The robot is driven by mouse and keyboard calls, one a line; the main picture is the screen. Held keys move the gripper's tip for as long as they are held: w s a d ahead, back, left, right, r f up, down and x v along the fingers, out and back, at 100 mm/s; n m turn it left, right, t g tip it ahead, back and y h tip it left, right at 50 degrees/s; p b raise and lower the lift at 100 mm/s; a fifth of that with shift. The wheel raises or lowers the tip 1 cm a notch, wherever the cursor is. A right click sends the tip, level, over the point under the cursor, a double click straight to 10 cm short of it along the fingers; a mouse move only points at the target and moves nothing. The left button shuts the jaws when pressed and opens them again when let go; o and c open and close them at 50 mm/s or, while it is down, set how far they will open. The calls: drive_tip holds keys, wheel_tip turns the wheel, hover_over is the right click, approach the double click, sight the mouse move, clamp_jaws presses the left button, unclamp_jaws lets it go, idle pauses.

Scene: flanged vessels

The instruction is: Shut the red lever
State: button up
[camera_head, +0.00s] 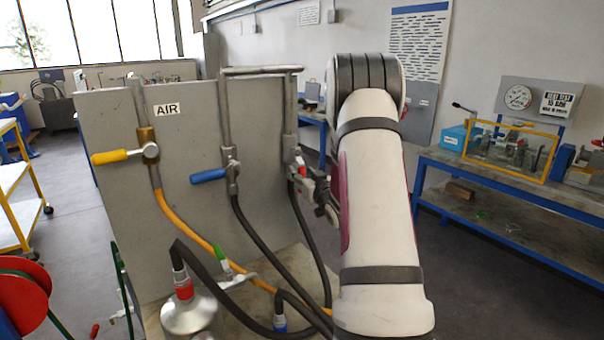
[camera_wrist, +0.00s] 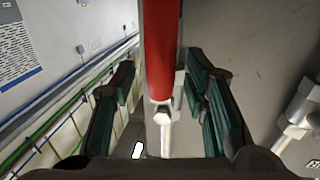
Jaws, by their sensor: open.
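The red lever (camera_wrist: 160,45) runs down the middle of the wrist view to a pale metal valve joint (camera_wrist: 163,115). In the head view only a small red part (camera_head: 301,161) shows on the right pipe of the grey panel, beside my gripper (camera_head: 318,190). My arm and gripper hide the rest of it. In the wrist view my gripper (camera_wrist: 160,80) is open, with one dark green-padded finger on each side of the lever. The right finger looks close to the lever; I cannot tell if it touches.
A yellow lever (camera_head: 110,157) and a blue lever (camera_head: 208,175) point left on the other pipes of the grey panel (camera_head: 105,220). Hoses and a metal vessel (camera_head: 188,315) stand below. A blue-framed bench (camera_head: 500,180) is at the right.

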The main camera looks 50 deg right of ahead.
drive_tip(key=shift+w+d, duration=0.2)
drive_tip(key=shift+w, duration=0.3)
clamp_jaws()
